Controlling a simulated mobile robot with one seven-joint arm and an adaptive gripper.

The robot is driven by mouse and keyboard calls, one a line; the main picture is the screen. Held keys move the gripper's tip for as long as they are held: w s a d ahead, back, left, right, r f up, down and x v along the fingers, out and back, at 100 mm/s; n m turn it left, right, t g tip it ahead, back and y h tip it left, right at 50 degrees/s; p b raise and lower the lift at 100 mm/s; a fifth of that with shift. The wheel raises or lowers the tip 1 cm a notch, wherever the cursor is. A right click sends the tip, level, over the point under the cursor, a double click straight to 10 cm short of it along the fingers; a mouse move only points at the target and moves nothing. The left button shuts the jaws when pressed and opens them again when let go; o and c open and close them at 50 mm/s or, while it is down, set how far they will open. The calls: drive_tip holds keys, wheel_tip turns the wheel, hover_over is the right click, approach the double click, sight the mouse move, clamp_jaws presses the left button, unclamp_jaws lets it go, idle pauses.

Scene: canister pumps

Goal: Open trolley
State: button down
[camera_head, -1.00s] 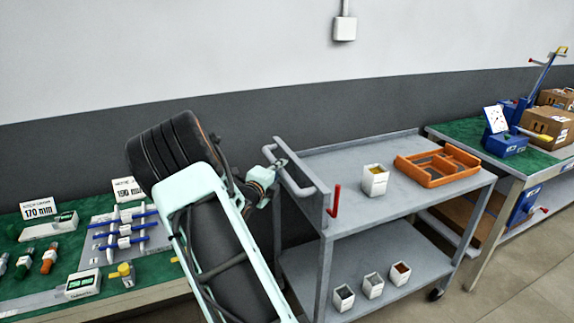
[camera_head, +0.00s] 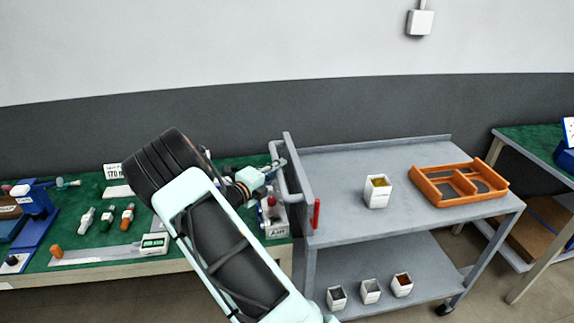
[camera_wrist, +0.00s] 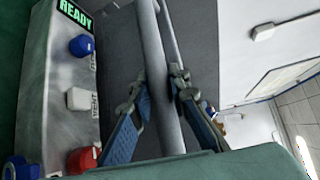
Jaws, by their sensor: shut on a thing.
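The trolley (camera_head: 355,156) is a grey two-shelf cart right of my arm in the head view. Its tubular handle (camera_head: 293,185) is at its left end, beside an upright end panel. A red lever (camera_head: 317,213) stands at the near edge of that end. My gripper (camera_head: 279,166) is shut on the handle. In the wrist view the grey handle bar (camera_wrist: 157,75) runs between the two blue-padded fingers (camera_wrist: 158,112). The exact finger contact is partly hidden in the head view.
A green bench (camera_head: 85,230) with tools lies left, behind the trolley's handle end. A box with a READY display (camera_wrist: 76,14) and coloured buttons is close beside the gripper. The trolley carries an orange tray (camera_head: 440,198) and white cups (camera_head: 377,192). Another bench (camera_head: 520,140) stands right.

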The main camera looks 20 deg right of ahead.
drive_tip(key=shift+w+a+f, duration=0.1)
drive_tip(key=shift+a+f, duration=0.05)
drive_tip(key=shift+a, duration=0.15)
drive_tip(key=c, duration=1.8)
unclamp_jaws()
drive_tip(key=shift+a, duration=0.1)
drive_tip(key=v, duration=1.2)
drive_tip(key=shift+d+r, duration=0.2)
drive_tip(key=shift+r, duration=0.05)
